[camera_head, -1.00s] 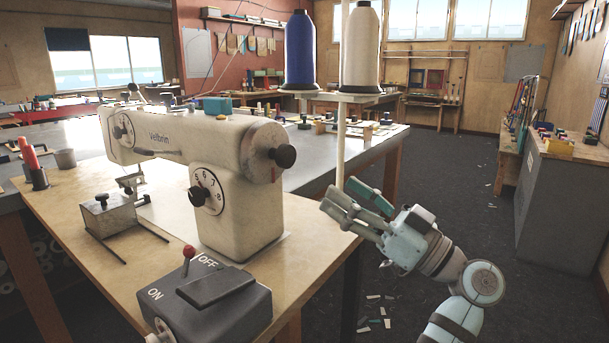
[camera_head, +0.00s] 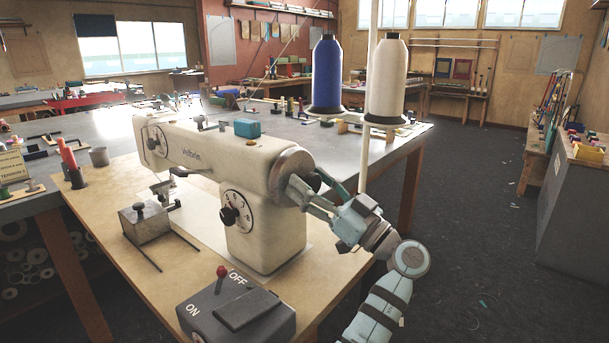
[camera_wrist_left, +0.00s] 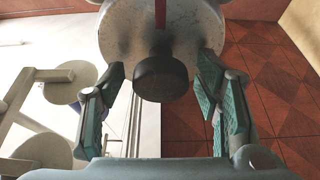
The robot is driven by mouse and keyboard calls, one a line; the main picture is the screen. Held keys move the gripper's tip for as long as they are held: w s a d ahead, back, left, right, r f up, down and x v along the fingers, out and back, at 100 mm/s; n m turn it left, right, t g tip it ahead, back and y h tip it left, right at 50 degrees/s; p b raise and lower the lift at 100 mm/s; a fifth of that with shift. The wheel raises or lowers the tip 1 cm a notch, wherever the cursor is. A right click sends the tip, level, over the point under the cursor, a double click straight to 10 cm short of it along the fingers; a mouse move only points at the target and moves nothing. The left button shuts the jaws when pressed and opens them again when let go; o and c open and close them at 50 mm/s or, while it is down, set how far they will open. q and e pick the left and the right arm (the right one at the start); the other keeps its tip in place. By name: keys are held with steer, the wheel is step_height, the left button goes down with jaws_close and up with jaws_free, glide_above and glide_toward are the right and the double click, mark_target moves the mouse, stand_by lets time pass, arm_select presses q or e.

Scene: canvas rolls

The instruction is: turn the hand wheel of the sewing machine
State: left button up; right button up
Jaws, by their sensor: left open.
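The cream sewing machine (camera_head: 225,153) stands on a wooden table. Its round grey hand wheel (camera_head: 291,165) is on the right end of the machine's top arm. In the left wrist view the hand wheel (camera_wrist_left: 125,35) fills the top middle, with a red mark above its black knob (camera_wrist_left: 161,77). My left gripper (camera_head: 308,184) is at the wheel, its fingers pointing at it and covering part of it in the head view. In the left wrist view the left gripper (camera_wrist_left: 161,80) is open, with one finger on each side of the knob and gaps between. My right gripper is not in view.
A blue thread cone (camera_head: 327,75) and a white one (camera_head: 386,80) stand on a stand behind the gripper, its thin post close by. A grey switch box (camera_head: 237,312) with a red-tipped lever sits at the table's front. Open floor lies to the right.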

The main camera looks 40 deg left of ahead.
arm_select(q)
steer(key=c, duration=1.2)
steer(key=shift+m, duration=0.4)
